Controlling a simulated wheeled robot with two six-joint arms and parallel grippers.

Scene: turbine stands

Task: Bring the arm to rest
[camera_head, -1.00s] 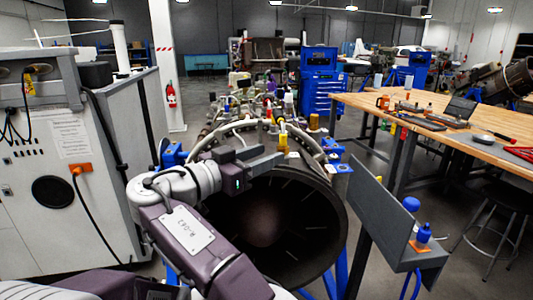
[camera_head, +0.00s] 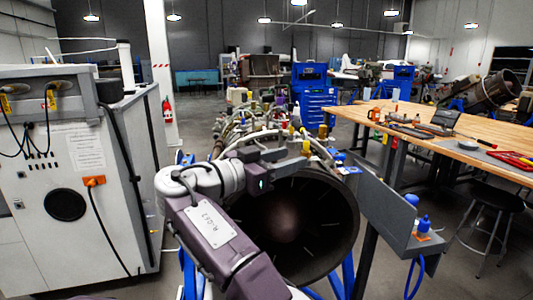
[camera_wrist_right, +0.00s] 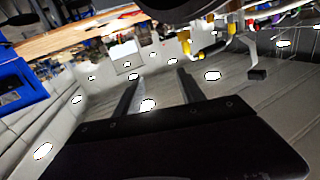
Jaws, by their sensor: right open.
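My right arm (camera_head: 210,222), purple and white, reaches up from the bottom of the head view, in front of the turbine engine. Its gripper (camera_head: 288,164) is above the dark round mouth of the engine (camera_head: 292,222), and its fingers point right. In the right wrist view the two fingers (camera_wrist_right: 160,76) are spread apart with nothing between them. I cannot tell how far the gripper is from the engine's fittings. My left gripper is not in view.
A grey cabinet (camera_head: 70,165) with cables stands at left. A grey shelf (camera_head: 385,205) holding a blue bottle (camera_head: 424,224) is right of the engine. A wooden workbench (camera_head: 470,128), stool (camera_head: 490,200) and blue tool chest (camera_head: 315,92) are farther off. Open floor lies at the lower right.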

